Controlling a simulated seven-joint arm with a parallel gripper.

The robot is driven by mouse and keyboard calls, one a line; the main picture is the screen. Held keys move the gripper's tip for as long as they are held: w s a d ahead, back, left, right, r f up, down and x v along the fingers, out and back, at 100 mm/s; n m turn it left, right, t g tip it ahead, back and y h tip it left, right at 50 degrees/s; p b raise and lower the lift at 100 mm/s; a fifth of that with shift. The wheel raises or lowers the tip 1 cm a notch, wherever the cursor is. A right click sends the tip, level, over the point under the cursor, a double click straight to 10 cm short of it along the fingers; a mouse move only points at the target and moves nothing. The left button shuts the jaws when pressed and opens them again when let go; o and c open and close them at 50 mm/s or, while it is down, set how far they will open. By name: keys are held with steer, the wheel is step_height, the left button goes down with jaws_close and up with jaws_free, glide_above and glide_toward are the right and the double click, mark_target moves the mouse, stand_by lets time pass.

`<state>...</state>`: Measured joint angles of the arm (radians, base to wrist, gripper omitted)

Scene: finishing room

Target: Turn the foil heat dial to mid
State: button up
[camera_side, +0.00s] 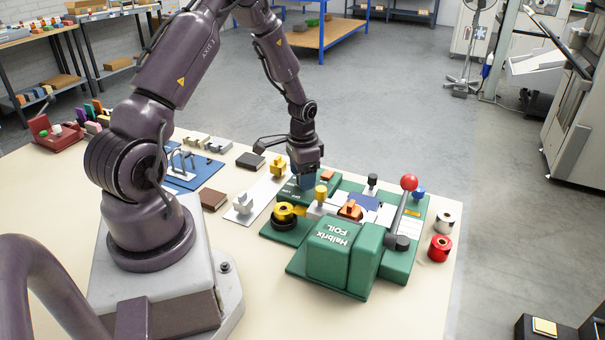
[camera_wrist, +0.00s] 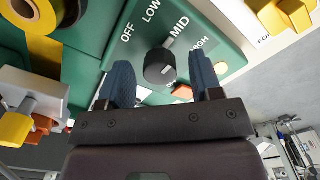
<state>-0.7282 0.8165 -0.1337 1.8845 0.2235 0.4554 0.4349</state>
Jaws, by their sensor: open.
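The foil heat dial (camera_wrist: 160,66) is a black round knob on a green panel, marked OFF, LOW, MID and HIGH. Its pale pointer mark points up toward the MID label (camera_wrist: 180,27). My gripper (camera_wrist: 159,61) is open, with one blue finger on each side of the dial in the wrist view. I cannot tell whether either finger touches it. In the side view my gripper (camera_side: 306,181) is low over the back left of the green Halbrix foil machine (camera_side: 328,254). The dial is hidden there.
The machine carries a yellow foil roll (camera_side: 285,212) and a lever with a red ball (camera_side: 409,183). An orange button (camera_wrist: 183,91) sits near the dial. Red (camera_side: 440,248) and white rolls stand to the right. Blocks and a blue board (camera_side: 193,171) lie left on the table.

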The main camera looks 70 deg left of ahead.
step_height(320, 180, up, 13)
stand_by(0.4)
steer(key=s+d+r+t, duration=0.2)
steer(key=s+d+r, duration=0.4)
steer(key=d, duration=0.5)
steer(key=s+d+r+t, duration=0.3)
steer(key=s+d+r, duration=0.3)
steer(key=d+r, duration=0.5)
steer(key=shift+d+r+t, duration=0.2)
steer(key=shift+d+t, duration=0.1)
